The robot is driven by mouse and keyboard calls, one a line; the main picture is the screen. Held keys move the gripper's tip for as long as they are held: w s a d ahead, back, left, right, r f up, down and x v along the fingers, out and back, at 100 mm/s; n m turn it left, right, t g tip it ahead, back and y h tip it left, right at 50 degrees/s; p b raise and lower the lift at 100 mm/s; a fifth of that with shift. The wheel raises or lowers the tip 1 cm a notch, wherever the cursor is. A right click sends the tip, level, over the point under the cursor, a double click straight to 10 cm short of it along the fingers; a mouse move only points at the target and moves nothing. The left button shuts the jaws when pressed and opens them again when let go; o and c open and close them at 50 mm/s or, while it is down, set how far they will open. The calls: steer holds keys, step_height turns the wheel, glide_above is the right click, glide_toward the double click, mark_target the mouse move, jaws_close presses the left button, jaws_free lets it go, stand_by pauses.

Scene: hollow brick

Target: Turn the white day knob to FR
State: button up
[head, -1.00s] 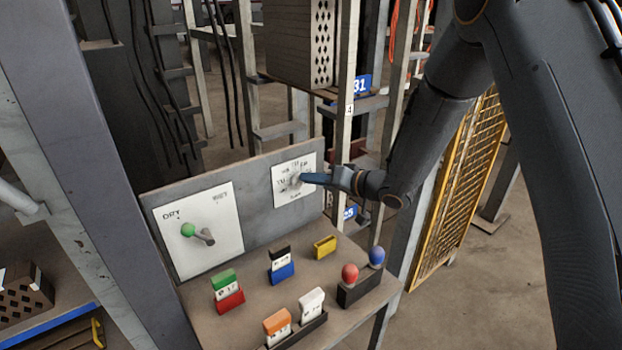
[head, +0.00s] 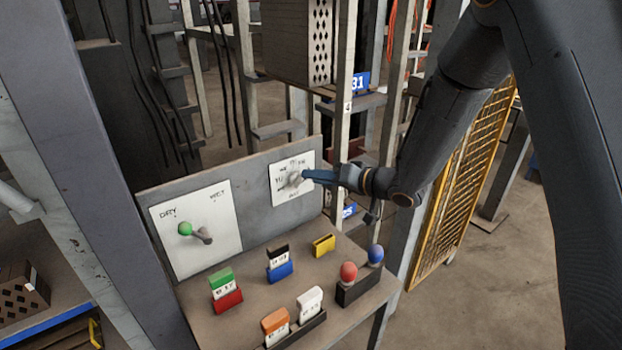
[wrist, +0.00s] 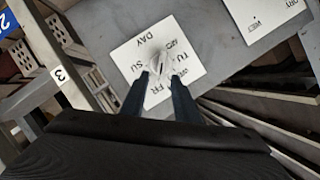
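The white day knob (head: 295,179) sits on a white dial plate (head: 278,197) at the upper right of the grey panel. The plate carries day labels, and FR is at the upper right of the dial in the head view. The FR label (wrist: 150,88) lies close to the fingers. Which label the knob points to is not clear.
A DRY/WET plate (head: 190,255) with a green-tipped lever (head: 196,233) is left of the dial. The shelf below holds several coloured blocks and red (head: 348,271) and blue (head: 376,254) balls on a black base. A metal post (head: 343,110) stands behind the panel's right edge.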

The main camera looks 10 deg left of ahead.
steer(key=shift+b+v, duration=0.65)
steer(key=shift+v, duration=2.05)
steer(key=shift+w, duration=0.1)
steer(key=d+f+m+t+h+b, duration=0.3)
steer(key=d+h, duration=0.7)
steer(key=d, duration=1.1)
steer(key=s+d+f+g+h, duration=0.1)
steer(key=s+d+g, duration=0.1)
steer(key=s, duration=0.5)
steer(key=s+d+f+m+g+h, duration=0.1)
steer(key=s+d+g, duration=0.2)
steer(key=s, duration=0.5)
steer(key=s+d+f+g+h, duration=0.1)
steer(key=s+d+f+g, duration=0.1)
steer(key=s, duration=0.6)
steer(key=shift+d+g, duration=0.4)
steer(key=shift+g, duration=0.1)
steer(key=shift+a, duration=0.1)
